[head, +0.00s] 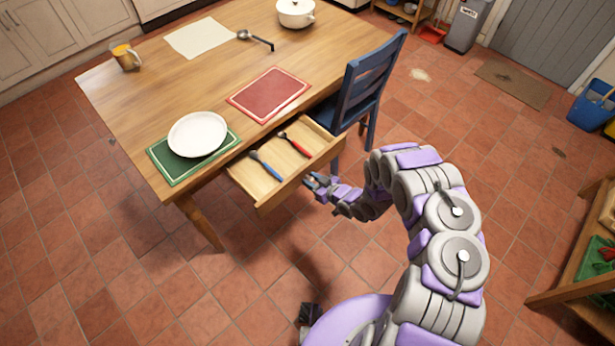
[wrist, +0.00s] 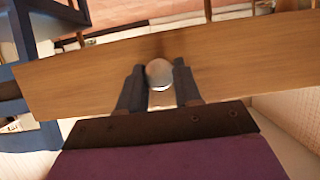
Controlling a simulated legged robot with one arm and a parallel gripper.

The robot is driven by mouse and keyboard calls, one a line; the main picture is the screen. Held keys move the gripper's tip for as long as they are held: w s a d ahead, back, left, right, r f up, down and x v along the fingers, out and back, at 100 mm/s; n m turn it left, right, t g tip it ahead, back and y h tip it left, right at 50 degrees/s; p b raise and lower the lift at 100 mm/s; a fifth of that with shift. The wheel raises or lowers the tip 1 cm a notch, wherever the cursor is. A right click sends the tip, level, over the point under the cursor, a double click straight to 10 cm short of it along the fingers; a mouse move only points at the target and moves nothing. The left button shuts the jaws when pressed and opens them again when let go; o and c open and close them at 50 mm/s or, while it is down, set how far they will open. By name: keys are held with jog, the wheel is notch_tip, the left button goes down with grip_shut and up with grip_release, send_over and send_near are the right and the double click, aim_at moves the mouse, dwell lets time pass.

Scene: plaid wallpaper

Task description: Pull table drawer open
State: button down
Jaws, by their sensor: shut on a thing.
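The table drawer (head: 262,188) is pulled out from the long side of the wooden table (head: 140,95). A blue-handled utensil (head: 266,165) and a red-handled utensil (head: 295,145) lie inside it. My gripper (head: 312,182) is at the drawer's front panel. In the wrist view, the drawer front (wrist: 90,80) fills the middle, and my gripper's two fingers (wrist: 158,88) are closed on either side of a round, pale knob (wrist: 159,73). The knob is hidden in the head view.
A blue chair (head: 365,85) stands close beside the drawer's right end. A green placemat with a white plate (head: 198,134), a red placemat (head: 268,94), a mug (head: 126,56), a ladle (head: 255,39) and a white pot (head: 295,12) are on the table. Tiled floor is clear in front.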

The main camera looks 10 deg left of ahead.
jog(key=shift+s+d, duration=0.2)
jog(key=shift+d, duration=0.3)
jog(key=shift+a, duration=0.1)
jog(key=c, duration=0.8)
grip_release()
jog(key=p+v, duration=0.2)
jog(key=v, duration=1.5)
jog(key=shift+s, duration=0.15)
